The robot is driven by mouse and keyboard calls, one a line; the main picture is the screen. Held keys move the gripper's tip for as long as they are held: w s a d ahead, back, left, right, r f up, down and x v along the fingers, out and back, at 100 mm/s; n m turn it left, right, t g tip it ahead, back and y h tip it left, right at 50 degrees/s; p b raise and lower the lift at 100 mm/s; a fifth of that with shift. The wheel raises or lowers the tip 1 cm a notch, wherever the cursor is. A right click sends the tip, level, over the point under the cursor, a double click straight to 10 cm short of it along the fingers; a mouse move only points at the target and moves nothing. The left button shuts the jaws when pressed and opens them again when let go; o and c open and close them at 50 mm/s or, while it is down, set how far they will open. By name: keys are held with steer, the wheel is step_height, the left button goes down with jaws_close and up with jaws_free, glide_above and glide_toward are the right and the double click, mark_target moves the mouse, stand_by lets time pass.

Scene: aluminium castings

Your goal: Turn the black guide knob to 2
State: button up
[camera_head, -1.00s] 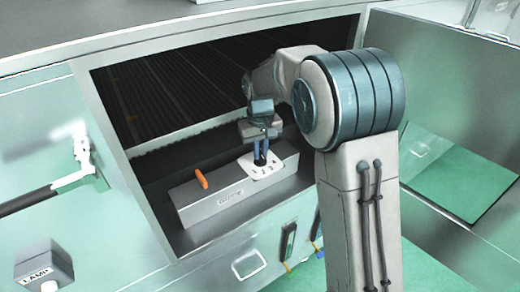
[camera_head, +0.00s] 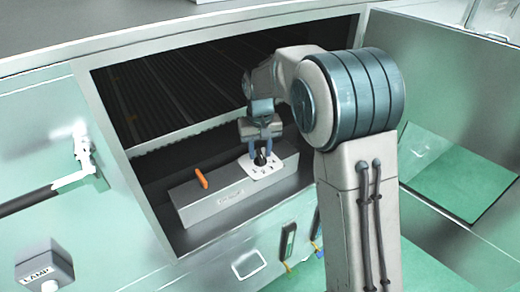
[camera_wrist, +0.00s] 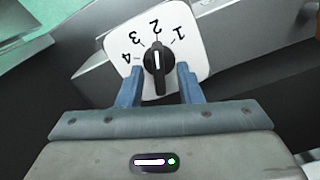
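The black guide knob (camera_wrist: 157,72) stands on a white dial plate (camera_wrist: 185,60) marked 1 to 4. In the wrist view its white pointer line points up at the 2. The knob (camera_head: 260,158) and plate (camera_head: 262,170) also show in the head view, on top of a long grey box. My gripper (camera_wrist: 159,70) is open, with one blue finger on each side of the knob. A gap shows between each finger and the knob. In the head view my gripper (camera_head: 262,150) is right at the knob.
The grey box (camera_head: 205,207) sits inside a recessed opening in the cabinet. An orange lever (camera_head: 201,178) stands on the box, left of the dial. A lamp switch box (camera_head: 45,268) is at the lower left. An open door (camera_head: 440,60) is at the right.

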mark_target(261, 153)
step_height(261, 153, up, 7)
steer(key=shift+r, duration=0.3)
stand_by(0.4)
steer(key=shift+s+d, duration=0.15)
steer(key=shift+d, duration=0.05)
steer(key=s+d+r+m+t, duration=0.1)
steer(key=s+d+r, duration=0.2)
steer(key=s+d, duration=0.7)
steer(key=s+d+f+m+t, duration=0.1)
steer(key=s+d+f, duration=0.1)
steer(key=s, duration=0.5)
steer(key=s+d+f+t, duration=0.1)
steer(key=s+d+f, duration=0.1)
steer(key=s, duration=0.6)
steer(key=shift+s+d+f+m, duration=0.15)
steer(key=shift+d+f+m, duration=0.2)
steer(key=shift+d, duration=0.3)
